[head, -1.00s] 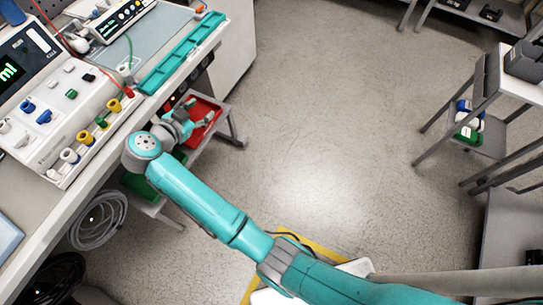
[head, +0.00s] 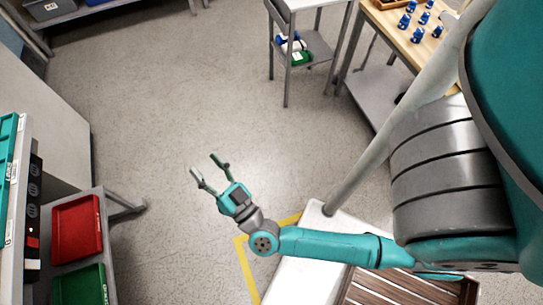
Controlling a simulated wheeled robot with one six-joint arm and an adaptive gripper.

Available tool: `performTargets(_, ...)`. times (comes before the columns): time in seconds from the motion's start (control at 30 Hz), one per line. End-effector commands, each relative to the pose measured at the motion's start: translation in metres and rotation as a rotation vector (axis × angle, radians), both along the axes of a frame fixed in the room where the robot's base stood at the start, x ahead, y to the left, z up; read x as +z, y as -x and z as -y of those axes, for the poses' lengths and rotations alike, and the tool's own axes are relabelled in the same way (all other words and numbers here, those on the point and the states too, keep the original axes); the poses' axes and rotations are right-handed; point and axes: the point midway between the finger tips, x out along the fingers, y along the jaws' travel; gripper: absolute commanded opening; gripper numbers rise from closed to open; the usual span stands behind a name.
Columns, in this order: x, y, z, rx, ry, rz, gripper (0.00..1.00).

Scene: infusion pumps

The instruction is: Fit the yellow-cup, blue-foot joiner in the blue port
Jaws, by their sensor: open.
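My gripper (head: 208,166) is open and empty, held out over bare floor in the middle of the head view. It is well apart from any table. Several small blue pieces (head: 415,22) stand on a wooden-topped table at the upper right; they are too small to tell whether any has a yellow cup. The pump with the blue port is out of view.
A red tray (head: 77,228) and a green tray (head: 80,287) sit on a low shelf at the left, below a bench edge. A grey stand (head: 306,45) holds blue, white and green items. The wooden-topped table (head: 428,52) is at upper right. The floor between is clear.

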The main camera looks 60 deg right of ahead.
Motion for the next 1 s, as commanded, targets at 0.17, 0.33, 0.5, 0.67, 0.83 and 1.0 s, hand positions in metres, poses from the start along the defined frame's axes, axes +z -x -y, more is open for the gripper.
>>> performTargets(0.17, 0.003, 0.058, 0.002, 0.108, 0.087, -0.073, 0.55)
performTargets(0.33, 0.004, 0.107, -0.003, 0.204, 0.146, -0.187, 0.55)
performTargets(0.5, 0.002, 0.155, -0.01, 0.276, 0.181, -0.343, 0.55)
performTargets(0.67, 0.0, 0.197, -0.015, 0.314, 0.193, -0.507, 0.55)
performTargets(0.83, -0.001, 0.227, -0.016, 0.325, 0.19, -0.639, 0.55)
performTargets(1.0, -0.001, 0.239, -0.016, 0.326, 0.188, -0.696, 0.55)
